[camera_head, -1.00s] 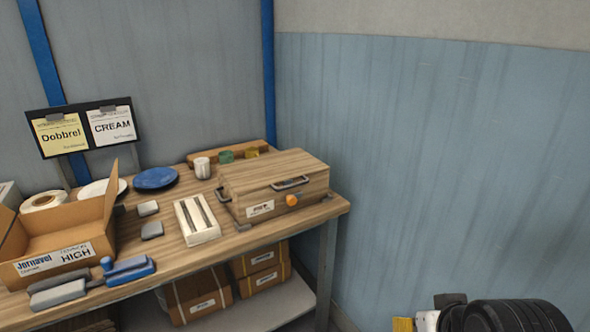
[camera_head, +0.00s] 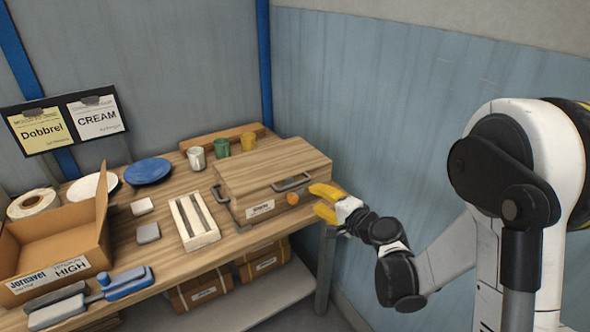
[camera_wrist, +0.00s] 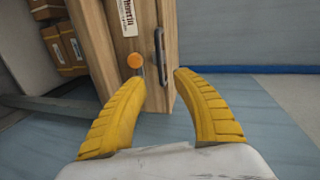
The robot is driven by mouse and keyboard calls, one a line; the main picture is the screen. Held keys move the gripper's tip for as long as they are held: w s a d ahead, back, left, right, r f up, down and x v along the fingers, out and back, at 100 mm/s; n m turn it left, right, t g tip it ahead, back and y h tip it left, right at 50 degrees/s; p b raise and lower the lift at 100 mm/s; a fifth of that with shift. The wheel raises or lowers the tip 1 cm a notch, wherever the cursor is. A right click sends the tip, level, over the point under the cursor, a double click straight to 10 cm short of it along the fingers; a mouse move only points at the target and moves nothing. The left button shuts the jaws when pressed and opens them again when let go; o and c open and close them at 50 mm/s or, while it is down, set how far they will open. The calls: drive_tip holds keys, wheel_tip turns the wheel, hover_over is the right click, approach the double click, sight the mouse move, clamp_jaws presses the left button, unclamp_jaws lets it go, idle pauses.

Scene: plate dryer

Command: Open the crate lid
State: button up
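The wooden crate (camera_head: 258,196) stands shut at the right end of the workbench. Its lid (camera_head: 270,165) is down, and a dark metal handle (camera_head: 291,183) is on the front edge. An orange knob (camera_head: 293,198) sits on the crate's front below the handle. My gripper (camera_head: 321,200) has yellow fingers and is open, just right of the knob and handle. In the wrist view the fingers (camera_wrist: 156,80) are spread apart with nothing between them. The handle (camera_wrist: 160,55) and the knob (camera_wrist: 135,61) show ahead, between the fingertips' lines. I see no contact with either.
An open cardboard box (camera_head: 60,241) stands at the left of the bench (camera_head: 165,252). A white slotted holder (camera_head: 195,222), a blue plate (camera_head: 147,171) and several cups are left of and behind the crate. Brown cartons (camera_head: 198,289) sit below. A blue wall is close on the right.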

sight(297, 185)
drive_tip(key=shift+m+t, duration=0.3)
drive_tip(key=shift+m, duration=0.2)
drive_tip(key=x, duration=0.4)
drive_tip(key=b+x, duration=0.1)
drive_tip(key=x, duration=0.3)
drive_tip(key=b+x, duration=0.1)
drive_tip(key=x, duration=0.3)
drive_tip(key=shift+w+f, duration=0.15)
drive_tip(key=shift+f, duration=0.15)
clamp_jaws()
